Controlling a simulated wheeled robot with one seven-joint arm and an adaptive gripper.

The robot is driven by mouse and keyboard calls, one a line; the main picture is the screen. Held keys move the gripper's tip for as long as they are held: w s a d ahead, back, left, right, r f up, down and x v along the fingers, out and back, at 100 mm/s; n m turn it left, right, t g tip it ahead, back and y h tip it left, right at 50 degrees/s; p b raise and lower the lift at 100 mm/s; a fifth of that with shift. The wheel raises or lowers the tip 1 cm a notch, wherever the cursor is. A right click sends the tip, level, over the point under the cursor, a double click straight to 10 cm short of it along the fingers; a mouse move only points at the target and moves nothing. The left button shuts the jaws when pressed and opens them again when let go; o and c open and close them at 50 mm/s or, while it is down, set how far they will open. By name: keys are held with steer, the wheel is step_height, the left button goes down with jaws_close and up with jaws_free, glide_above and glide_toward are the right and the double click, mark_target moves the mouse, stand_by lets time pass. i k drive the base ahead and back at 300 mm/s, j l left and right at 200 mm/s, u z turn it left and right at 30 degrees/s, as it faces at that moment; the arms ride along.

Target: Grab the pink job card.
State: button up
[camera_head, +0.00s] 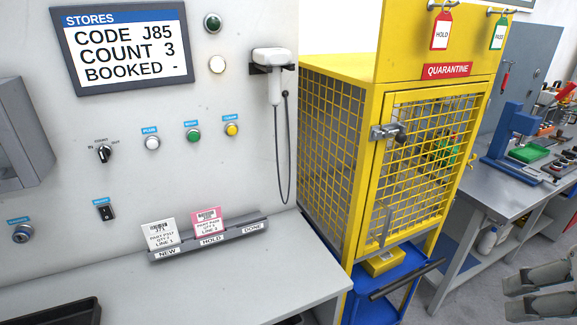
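The pink job card (207,222) stands tilted back in the HOLD slot of a grey card rack (210,241) at the foot of the wall panel. Its barcode and print face me. A white job card (161,234) stands to its left in the NEW slot. The DONE slot at the right shows no card. My gripper (517,298) shows only in part at the lower right edge, far from the rack and touching no card. Two grey fingers are visible, but how far they are apart is unclear.
The rack stands at the back of a grey counter (262,275). A corded scanner (270,75) hangs above it, beside wall buttons and a STORES screen (125,45). A yellow quarantine cage (400,150) and a blue cart (385,290) lie between rack and gripper. A workbench (480,190) is at right.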

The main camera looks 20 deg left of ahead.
mark_target(207, 222)
steer(key=u, duration=1.35)
steer(key=i, duration=0.65)
